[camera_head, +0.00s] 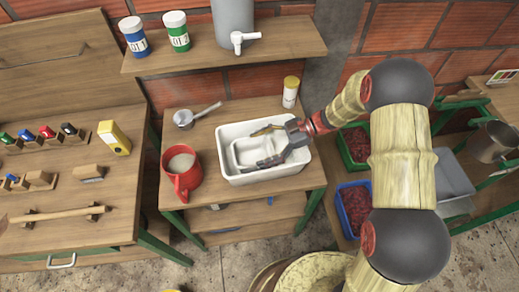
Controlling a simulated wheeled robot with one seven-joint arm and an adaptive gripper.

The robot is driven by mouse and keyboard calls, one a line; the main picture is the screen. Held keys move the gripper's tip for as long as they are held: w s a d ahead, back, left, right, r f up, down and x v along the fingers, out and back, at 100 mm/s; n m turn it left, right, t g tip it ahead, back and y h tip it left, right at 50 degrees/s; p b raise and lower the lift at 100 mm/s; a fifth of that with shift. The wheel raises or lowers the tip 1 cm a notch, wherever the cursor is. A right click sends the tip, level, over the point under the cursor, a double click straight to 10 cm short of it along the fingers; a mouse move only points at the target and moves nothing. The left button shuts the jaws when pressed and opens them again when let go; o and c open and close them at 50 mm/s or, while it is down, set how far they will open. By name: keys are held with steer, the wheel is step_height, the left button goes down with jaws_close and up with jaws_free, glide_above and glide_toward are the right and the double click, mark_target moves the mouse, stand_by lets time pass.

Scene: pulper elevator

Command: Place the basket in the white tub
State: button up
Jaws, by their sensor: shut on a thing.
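The white tub (222,163) stands on the middle wooden table, left of my arm. A smaller pale basket (247,152) is inside the outline of the tub, upright as far as I can tell. My gripper (266,147) reaches in from the right over the tub, its two fingers spread wide and shut on the basket. The fingers cover part of the basket's right side. I cannot tell whether the basket's bottom touches the tub floor.
A red jug (181,178) and a small metal pan (196,115) stand left of the tub. A yellow-capped jar (290,92) is behind it. A shelf (230,51) with bottles and a grey tapped container (233,22) overhangs the table's back.

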steer(key=shift+f, duration=0.1)
steer(key=o, duration=1.1)
steer(key=shift+f, duration=0.1)
steer(key=shift+o, duration=0.4)
steer(key=shift+d+r, duration=0.1)
steer(key=shift+r, duration=0.15)
steer(key=p+v, duration=0.3)
steer(key=v, duration=0.9)
steer(key=shift+r+p, duration=0.1)
steer(key=shift+p, duration=0.2)
